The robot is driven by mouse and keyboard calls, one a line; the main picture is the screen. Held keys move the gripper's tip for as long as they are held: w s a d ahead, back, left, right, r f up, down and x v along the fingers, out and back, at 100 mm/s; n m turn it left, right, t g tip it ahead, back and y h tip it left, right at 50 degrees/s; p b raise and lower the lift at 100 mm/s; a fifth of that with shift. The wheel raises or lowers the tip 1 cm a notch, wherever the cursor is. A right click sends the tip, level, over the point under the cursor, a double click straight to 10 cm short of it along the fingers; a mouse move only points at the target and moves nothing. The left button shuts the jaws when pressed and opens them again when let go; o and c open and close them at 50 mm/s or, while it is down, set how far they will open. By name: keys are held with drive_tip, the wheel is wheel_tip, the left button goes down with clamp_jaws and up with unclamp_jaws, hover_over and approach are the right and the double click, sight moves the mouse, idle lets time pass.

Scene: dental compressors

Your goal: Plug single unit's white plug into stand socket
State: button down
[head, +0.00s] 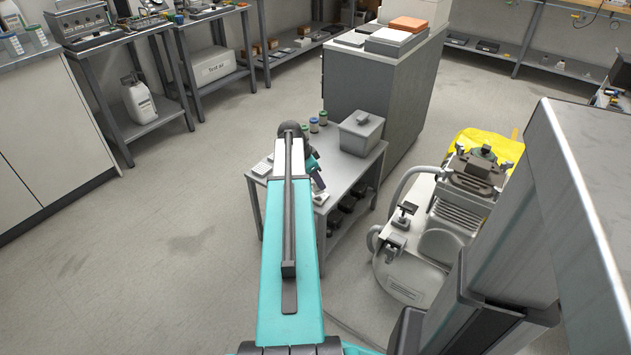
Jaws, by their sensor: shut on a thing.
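My teal arm reaches forward over a small grey table (349,170). Its wrist end, with my gripper (319,184), is small and partly hidden behind the arm, over the table's front part. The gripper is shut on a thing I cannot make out. A compressor unit (415,272) with a whitish body, a grey ribbed motor and a pale hose stands on the floor to the right of the table. I cannot make out the white plug or the stand socket.
On the table are a grey lidded box (361,132) and several small jars; dark items lie on its lower shelf. A tall grey cabinet (385,85) stands behind. A yellow sheet (491,142) lies behind the compressor. Benches line the walls. Floor at left is clear.

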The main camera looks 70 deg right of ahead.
drive_tip(key=shift+f+b, duration=0.3)
drive_tip(key=shift+f, duration=0.7)
drive_tip(key=shift+s+r, duration=0.15)
drive_tip(key=shift+r, duration=0.05)
idle(0.4)
drive_tip(key=shift+f, duration=0.45)
idle(1.4)
drive_tip(key=c, duration=1.4)
unclamp_jaws()
drive_tip(key=shift+o, duration=0.6)
drive_tip(key=o, duration=0.4)
drive_tip(key=shift+s, duration=0.1)
